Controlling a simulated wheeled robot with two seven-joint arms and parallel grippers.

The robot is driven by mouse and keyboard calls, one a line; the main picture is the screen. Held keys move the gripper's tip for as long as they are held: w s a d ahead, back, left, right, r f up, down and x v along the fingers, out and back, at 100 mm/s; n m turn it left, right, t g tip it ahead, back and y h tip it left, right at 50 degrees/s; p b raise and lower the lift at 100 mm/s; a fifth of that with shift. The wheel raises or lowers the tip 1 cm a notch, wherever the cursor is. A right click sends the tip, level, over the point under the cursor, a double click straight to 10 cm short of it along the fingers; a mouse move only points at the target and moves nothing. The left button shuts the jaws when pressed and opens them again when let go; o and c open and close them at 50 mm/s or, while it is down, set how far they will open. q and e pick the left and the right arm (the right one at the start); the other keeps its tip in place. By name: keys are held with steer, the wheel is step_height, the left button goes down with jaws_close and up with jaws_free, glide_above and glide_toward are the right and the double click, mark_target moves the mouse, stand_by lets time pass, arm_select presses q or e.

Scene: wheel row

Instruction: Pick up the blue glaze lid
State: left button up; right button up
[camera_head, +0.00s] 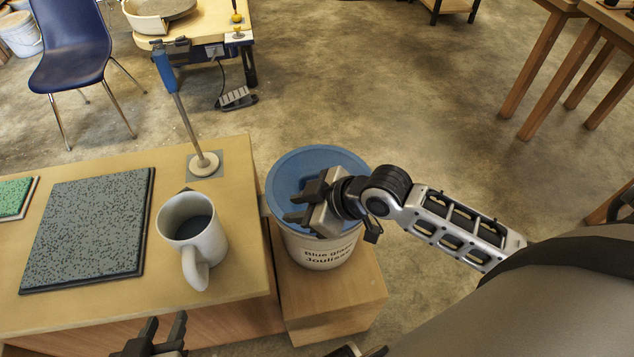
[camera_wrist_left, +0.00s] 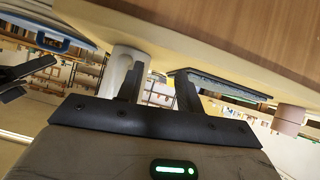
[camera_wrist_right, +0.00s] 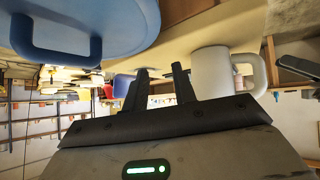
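The blue glaze lid (camera_head: 315,163) sits on a white bucket (camera_head: 320,262) with "Blue glaze" lettering. My right gripper (camera_head: 290,207) is in front of the lid in the head view and hides part of it. Its fingers are apart with nothing between them. In the right wrist view the lid (camera_wrist_right: 120,18) fills the upper left with its loop handle (camera_wrist_right: 55,52), off to the left of the fingers. My left gripper (camera_head: 160,330) is low at the table's front edge, open and empty. In the left wrist view a blue rim (camera_wrist_left: 45,38) shows at upper left.
The bucket stands on a wooden block (camera_head: 345,298) beside the table (camera_head: 120,305). On the table are a white mug (camera_head: 190,243), a speckled green-grey slab (camera_head: 90,225), a green tile (camera_head: 12,198) and a stand with a blue-topped rod (camera_head: 185,118).

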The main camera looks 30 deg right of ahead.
mark_target(318, 171)
steer(key=w+d+r+n+g+h+b, duration=0.1)
steer(key=w+d+r+n+g, duration=0.15)
steer(key=d+r, duration=0.35)
steer(key=w+d+r+n+g+h+b, duration=0.1)
steer(key=d+r+n+g+b, duration=0.2)
steer(key=d, duration=0.4)
steer(key=shift+n+t, duration=0.25)
steer(key=shift+t, duration=0.4)
steer(key=x, duration=1.4)
steer(key=shift+w+f+b, duration=0.35)
steer(key=shift+w+b, duration=0.05)
steer(key=shift+w, duration=0.1)
jaws_close()
